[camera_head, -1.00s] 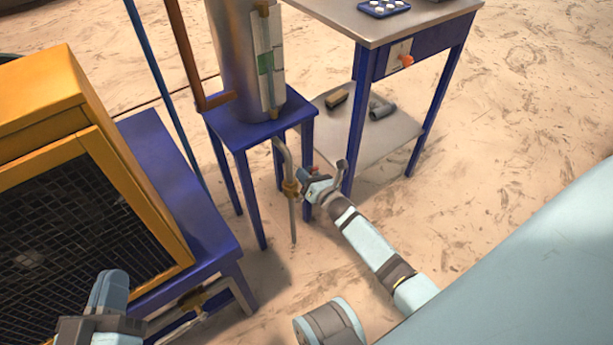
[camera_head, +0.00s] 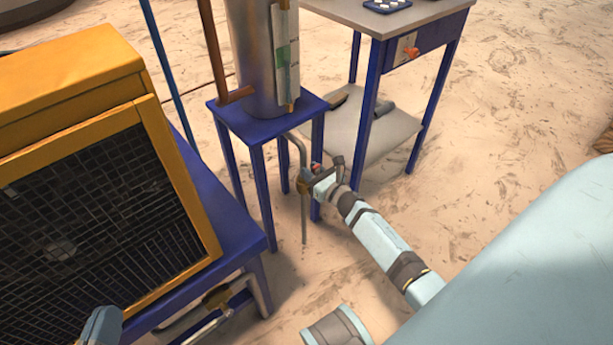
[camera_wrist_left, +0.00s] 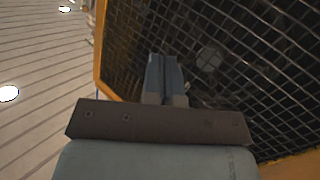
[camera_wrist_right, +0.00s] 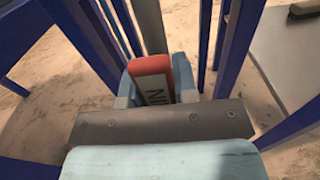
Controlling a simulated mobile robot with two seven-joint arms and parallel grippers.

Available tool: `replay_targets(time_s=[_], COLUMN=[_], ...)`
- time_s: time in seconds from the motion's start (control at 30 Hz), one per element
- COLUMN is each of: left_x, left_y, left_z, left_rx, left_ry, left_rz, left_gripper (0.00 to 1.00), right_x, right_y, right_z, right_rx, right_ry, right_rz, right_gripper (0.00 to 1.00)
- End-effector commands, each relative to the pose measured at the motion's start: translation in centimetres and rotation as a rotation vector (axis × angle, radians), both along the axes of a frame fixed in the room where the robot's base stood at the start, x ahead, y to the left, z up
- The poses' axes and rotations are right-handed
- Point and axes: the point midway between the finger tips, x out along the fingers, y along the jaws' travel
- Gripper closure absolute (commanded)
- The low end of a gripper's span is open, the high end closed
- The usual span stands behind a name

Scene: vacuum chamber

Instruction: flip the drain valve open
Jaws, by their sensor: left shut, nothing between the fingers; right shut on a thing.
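The drain valve (camera_head: 302,186) is a brass body on a thin grey pipe below the small blue stand that holds a metal cylinder. Its red-orange handle (camera_wrist_right: 151,72) fills the gap between my right gripper's fingers in the right wrist view, with the letters "IN" visible on its face. My right gripper (camera_head: 318,178) is shut on this handle, close beside the pipe. The gripper hides most of the handle in the head view. My left gripper (camera_wrist_left: 164,75) is shut and empty, in front of a dark mesh panel; only part of it shows at the head view's lower left edge (camera_head: 100,328).
A yellow cabinet with a mesh front (camera_head: 90,215) stands on a blue table at the left. A second pipe with a brass fitting (camera_head: 217,297) runs below it. A grey-topped table (camera_head: 395,18) with a lower shelf (camera_head: 375,135) stands behind the valve. Sandy floor lies open at the right.

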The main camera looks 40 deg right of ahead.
Motion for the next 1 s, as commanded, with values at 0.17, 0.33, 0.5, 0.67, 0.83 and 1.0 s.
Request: replay_targets(time_s=[0.17, 0.33, 0.5, 0.67, 0.83, 1.0], left_x=[0.06, 0.16, 0.22, 0.19, 0.11, -0.09], left_y=[-0.08, -0.15, -0.23, -0.27, -0.27, -0.23], left_z=[-0.16, -0.02, 0.14, 0.16, 0.07, -0.20], left_rx=[0.001, -0.002, -0.006, -0.007, -0.008, -0.005], left_ry=[0.007, 0.007, 0.004, 0.004, 0.005, 0.013], left_rz=[-0.002, -0.003, -0.002, -0.003, -0.002, -0.004], left_gripper=[1.00, 1.00, 1.00, 1.00, 1.00, 1.00], right_x=[-0.05, -0.06, -0.06, -0.06, -0.05, -0.04], right_y=[-0.41, -0.53, -0.52, -0.50, -0.52, -0.56], right_z=[-0.09, -0.06, -0.06, -0.06, -0.04, -0.02], right_rx=[-0.023, -0.031, -0.033, -0.034, -0.032, -0.030], right_ry=[-0.001, -0.001, -0.002, -0.002, -0.003, -0.002], right_rz=[0.002, 0.002, 0.003, 0.003, 0.002, 0.001], right_gripper=[1.00, 1.00, 1.00, 0.70, 0.47, 0.47])
